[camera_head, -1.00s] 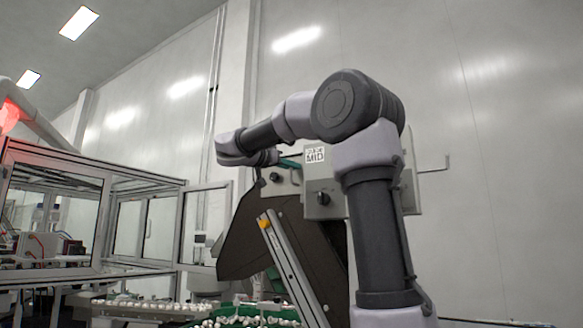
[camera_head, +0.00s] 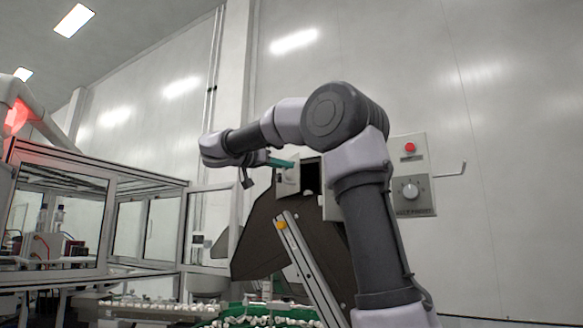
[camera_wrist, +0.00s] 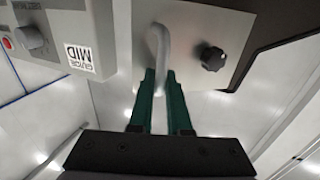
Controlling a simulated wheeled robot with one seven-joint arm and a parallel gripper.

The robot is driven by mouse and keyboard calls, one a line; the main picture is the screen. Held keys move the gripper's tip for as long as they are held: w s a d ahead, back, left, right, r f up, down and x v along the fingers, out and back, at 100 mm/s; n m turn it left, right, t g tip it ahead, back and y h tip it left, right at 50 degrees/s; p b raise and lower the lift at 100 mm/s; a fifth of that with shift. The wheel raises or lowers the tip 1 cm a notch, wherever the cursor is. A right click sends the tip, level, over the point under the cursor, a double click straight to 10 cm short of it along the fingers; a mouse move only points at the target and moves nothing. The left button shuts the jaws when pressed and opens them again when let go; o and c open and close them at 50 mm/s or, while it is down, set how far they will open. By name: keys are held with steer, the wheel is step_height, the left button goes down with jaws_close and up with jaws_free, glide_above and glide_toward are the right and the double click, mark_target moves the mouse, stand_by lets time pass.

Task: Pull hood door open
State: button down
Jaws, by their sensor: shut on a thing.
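The hood door is a small grey panel (camera_wrist: 222,25) with a black knob (camera_wrist: 213,58) and a pale curved handle (camera_wrist: 157,40). My gripper's green fingers (camera_wrist: 158,85) are shut on the handle in the wrist view. In the head view the door (camera_head: 288,185) shows narrow beside a dark opening, at the end of my arm. My gripper (camera_head: 282,162) meets it at its upper part; the handle itself is hidden there.
A grey control box with a red button (camera_head: 409,147) and a dial (camera_head: 409,190) stands right of my arm. A dark sloped hopper (camera_head: 262,245) lies below the door. A glass-walled cell (camera_head: 60,165) is at left. White caps lie on the green conveyor (camera_head: 250,312).

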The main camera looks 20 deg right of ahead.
steer(key=shift+w+a, duration=0.15)
steer(key=shift+a, duration=0.35)
steer(key=shift+w+a, duration=0.15)
steer(key=shift+a, duration=0.35)
steer(key=shift+r, duration=0.1)
steer(key=c, duration=0.9)
jaws_free()
steer(key=v, duration=1)
steer(key=shift+a, duration=0.4)
steer(key=shift+s, duration=0.1)
